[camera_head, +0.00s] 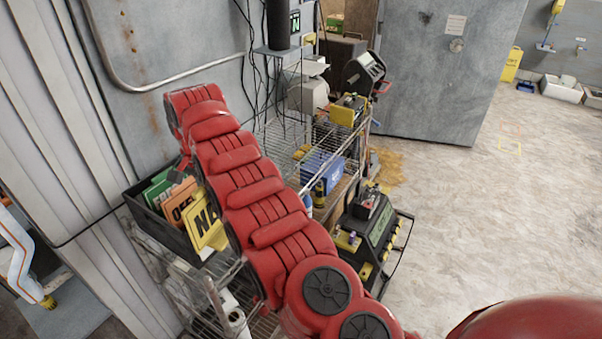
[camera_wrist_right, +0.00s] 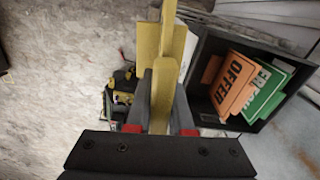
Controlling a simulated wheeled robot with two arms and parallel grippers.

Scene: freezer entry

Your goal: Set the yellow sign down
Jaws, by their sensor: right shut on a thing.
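The yellow sign (camera_head: 206,224) shows beside the black bin (camera_head: 161,222) in the head view, with a dark letter on its face and its right part hidden by my red right arm. In the right wrist view my right gripper (camera_wrist_right: 163,88) is shut on the yellow sign (camera_wrist_right: 168,40), seen nearly edge-on. There the black bin (camera_wrist_right: 208,112) stands to the right of the sign, holding an orange sign (camera_wrist_right: 234,84) and a green sign (camera_wrist_right: 268,92). I cannot tell whether the yellow sign touches the bin. My left gripper is not in view.
The bin stands on a wire shelf cart (camera_head: 172,268) against a metal wall. A second wire rack (camera_head: 285,135) behind holds a blue box (camera_head: 322,170) and tools. A black and yellow machine (camera_head: 366,235) stands to the right. The floor at right (camera_head: 500,210) is clear.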

